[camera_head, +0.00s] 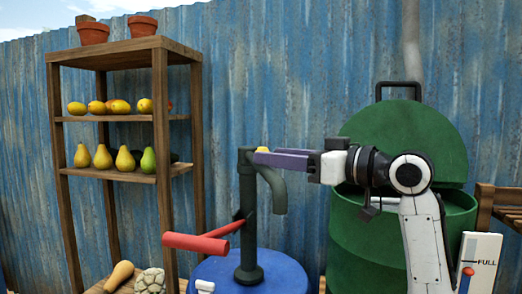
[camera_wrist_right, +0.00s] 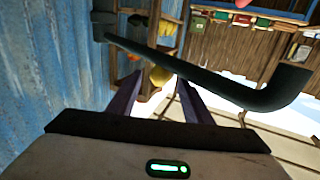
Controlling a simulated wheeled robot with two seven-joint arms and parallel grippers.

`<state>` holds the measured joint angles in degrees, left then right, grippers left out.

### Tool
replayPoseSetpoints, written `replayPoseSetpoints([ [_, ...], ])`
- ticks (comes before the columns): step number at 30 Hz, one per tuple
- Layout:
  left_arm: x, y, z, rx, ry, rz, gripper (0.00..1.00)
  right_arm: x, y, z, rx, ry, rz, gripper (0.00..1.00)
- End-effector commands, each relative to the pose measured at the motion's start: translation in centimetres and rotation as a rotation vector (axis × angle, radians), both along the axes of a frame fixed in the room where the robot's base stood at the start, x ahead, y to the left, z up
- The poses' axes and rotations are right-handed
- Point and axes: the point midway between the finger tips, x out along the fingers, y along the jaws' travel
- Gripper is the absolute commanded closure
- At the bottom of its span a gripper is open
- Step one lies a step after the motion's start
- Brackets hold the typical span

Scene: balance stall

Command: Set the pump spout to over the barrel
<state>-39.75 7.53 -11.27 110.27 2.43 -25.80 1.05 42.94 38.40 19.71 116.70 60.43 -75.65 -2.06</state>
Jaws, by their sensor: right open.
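The pump (camera_head: 247,215) is a dark upright post with a red handle (camera_head: 195,243) reaching left. Its spout (camera_head: 278,190) curves down on the right side of the post, apart from and left of the green barrel (camera_head: 370,236). My right gripper (camera_head: 262,157) is open, its purple fingers level with the pump top and above the spout's bend. In the right wrist view the dark spout (camera_wrist_right: 215,85) crosses in front of the open fingers. I cannot tell whether they touch it. My left gripper is not in view.
The pump stands on a blue drum (camera_head: 285,272). A wooden shelf (camera_head: 163,120) with fruit and pots stands at left. The round green lid (camera_head: 400,130) stands upright behind the barrel. A white gauge marked FULL (camera_head: 485,255) is at lower right. A corrugated wall closes the back.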

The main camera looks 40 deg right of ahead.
Motion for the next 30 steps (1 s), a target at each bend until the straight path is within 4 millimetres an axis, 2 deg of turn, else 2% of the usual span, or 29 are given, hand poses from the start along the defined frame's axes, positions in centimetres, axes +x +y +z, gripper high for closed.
replayPoseSetpoints([
  [3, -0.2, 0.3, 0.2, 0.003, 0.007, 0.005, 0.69, 1.9, 0.7, 0.2, 0.002, 0.000, 0.003, 0.54],
  [7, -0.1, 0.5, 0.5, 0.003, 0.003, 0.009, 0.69, 3.3, 1.1, 0.2, 0.002, -0.003, 0.001, 0.54],
  [18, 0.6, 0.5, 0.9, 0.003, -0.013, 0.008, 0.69, 4.0, 1.3, 0.0, -0.001, -0.001, 0.000, 0.54],
  [20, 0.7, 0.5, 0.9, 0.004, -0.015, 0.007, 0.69, 4.0, 1.3, 0.0, -0.001, -0.001, 0.000, 0.61],
  [27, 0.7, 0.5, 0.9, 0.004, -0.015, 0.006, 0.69, 4.0, 1.3, 0.0, -0.001, -0.001, 0.000, 1.00],
  [30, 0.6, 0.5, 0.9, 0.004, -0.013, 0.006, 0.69, 4.0, 1.3, 0.0, -0.001, -0.001, 0.000, 1.00],
])
